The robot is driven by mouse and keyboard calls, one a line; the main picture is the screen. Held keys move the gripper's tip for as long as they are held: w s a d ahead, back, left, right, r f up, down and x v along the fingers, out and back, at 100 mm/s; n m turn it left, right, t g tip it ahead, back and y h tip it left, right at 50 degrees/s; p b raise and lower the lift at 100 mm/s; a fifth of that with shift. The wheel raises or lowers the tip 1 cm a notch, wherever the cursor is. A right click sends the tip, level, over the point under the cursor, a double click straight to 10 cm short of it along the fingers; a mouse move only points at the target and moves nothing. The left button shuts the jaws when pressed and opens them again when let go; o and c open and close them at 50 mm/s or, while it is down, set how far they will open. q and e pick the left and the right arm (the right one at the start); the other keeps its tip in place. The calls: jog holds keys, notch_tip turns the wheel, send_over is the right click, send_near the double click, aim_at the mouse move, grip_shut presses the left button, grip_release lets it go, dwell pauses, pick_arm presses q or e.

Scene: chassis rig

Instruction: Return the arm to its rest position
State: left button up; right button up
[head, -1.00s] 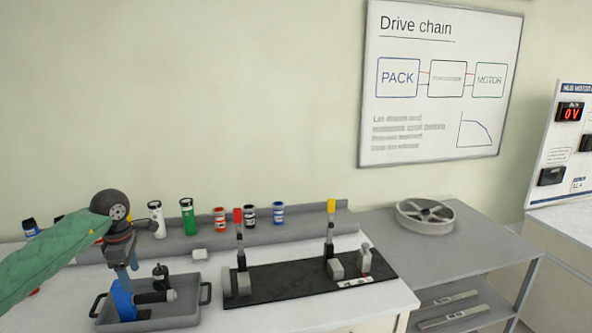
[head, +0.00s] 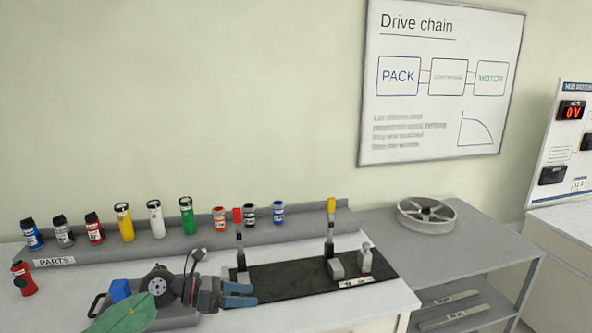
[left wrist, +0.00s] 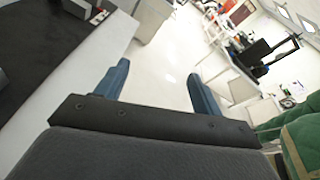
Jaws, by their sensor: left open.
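My left arm, in a green sleeve, comes in from the lower left in the head view. My left gripper (head: 240,294) is open and empty, its blue fingers pointing right over the front of the white table, beside the left end of the black chassis board (head: 290,286). In the left wrist view the two blue fingers (left wrist: 160,90) stand wide apart with nothing between them. My wrist hides most of the grey tray; a blue block (head: 120,290) shows behind the arm. My right gripper is not in view.
A grey parts rack (head: 170,240) with several coloured cylinders runs along the wall. A grey wheel (head: 426,214) rests on the side table at right. The air above the table is clear.

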pick_arm(q)
notch_tip(320, 180, up, 4)
jog(key=s+n+t+h, duration=0.1)
jog(key=n+t, duration=1.1)
jog(key=n, duration=0.3)
jog(key=s+a+f+n+t+y, duration=0.1)
jog(key=s+a+f+n+y, duration=0.2)
jog(key=a+f+n+y, duration=0.45)
jog(key=s+a+f+n+t+y, duration=0.15)
jog(key=f+n+y, duration=0.5)
jog(key=n, duration=0.75)
jog(key=s+f+n+g+y, duration=0.1)
jog(key=s+f+n+g, duration=0.3)
jog(key=s+f+g, duration=0.7)
jog(key=s+f+n+g+y, duration=0.1)
jog(key=s+f+n+g, duration=0.3)
jog(key=s, duration=1.3)
jog(key=s+d+f+x, duration=0.1)
jog(key=s+x, duration=0.2)
jog(key=x, duration=2)
jog(key=s+f, duration=0.3)
jog(key=f, duration=0.7)
jog(key=s+d+f, duration=0.1)
jog(key=s+f, duration=0.3)
jog(key=f, duration=0.7)
jog(key=shift+d+f+n+g, duration=0.2)
jog(key=shift+d+n+g, duration=0.15)
jog(key=shift+g, duration=0.1)
